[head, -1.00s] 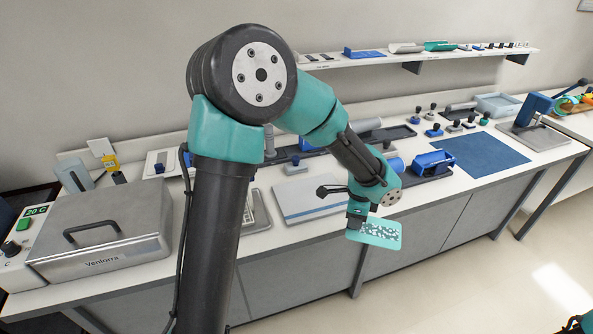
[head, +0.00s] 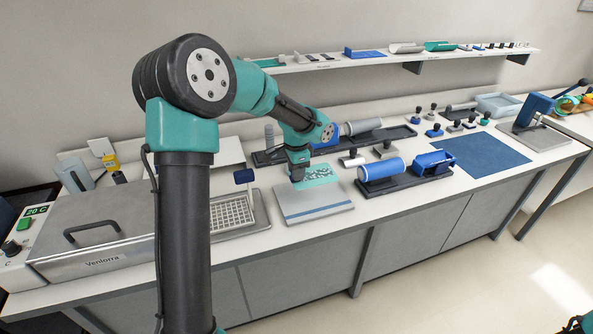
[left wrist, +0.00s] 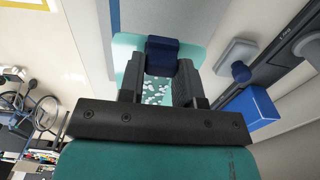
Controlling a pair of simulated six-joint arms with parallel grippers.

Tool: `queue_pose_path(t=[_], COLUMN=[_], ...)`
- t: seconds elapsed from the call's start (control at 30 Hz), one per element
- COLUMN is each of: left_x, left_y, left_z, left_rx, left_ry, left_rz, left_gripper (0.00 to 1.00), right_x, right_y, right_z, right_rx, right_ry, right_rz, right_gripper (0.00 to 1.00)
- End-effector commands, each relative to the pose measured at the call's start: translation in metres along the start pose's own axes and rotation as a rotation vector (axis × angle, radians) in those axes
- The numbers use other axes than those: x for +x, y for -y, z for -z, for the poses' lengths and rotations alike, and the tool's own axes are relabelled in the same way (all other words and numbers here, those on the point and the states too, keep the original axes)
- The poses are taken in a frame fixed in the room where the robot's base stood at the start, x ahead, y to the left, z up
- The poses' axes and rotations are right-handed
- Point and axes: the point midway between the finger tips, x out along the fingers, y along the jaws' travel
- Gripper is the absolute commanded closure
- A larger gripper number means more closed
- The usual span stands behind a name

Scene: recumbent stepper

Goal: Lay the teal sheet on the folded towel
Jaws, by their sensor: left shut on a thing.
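The teal sheet (head: 318,175), with a pale speckled pattern, is held by my left gripper (head: 298,177). The folded towel (head: 315,200) is grey with a blue stripe near its front edge and lies flat on the counter. In the head view the sheet is at the towel's back edge, partly over it; I cannot tell whether they touch. In the left wrist view my left gripper (left wrist: 160,88) is shut on a dark blue grip at the teal sheet (left wrist: 130,48), and the towel (left wrist: 180,14) shows beyond. My right gripper is not in view.
A blue roller (head: 382,169) on a dark base stands right of the towel. A wire rack tray (head: 232,214) is to its left, beside a lidded steel box (head: 100,235). A long dark tray (head: 365,137) lies behind. A blue mat (head: 480,152) lies farther right.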

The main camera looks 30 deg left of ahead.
Motion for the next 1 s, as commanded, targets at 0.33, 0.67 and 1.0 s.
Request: queue_pose_path(t=[0.33, 0.67, 1.0], left_x=[0.015, 0.051, 0.074], left_y=[0.000, -0.001, 0.000], left_z=[-0.001, 0.000, 0.000], left_rx=[0.001, 0.002, 0.001], left_ry=[0.001, 0.001, 0.000], left_rz=[0.000, -0.001, 0.000], left_gripper=[0.92, 0.92, 0.92], right_x=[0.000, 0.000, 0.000], right_y=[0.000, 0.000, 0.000], right_z=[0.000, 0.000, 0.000], right_rx=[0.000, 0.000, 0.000], right_ry=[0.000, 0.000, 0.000], right_rz=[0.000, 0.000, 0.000], right_gripper=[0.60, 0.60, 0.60])
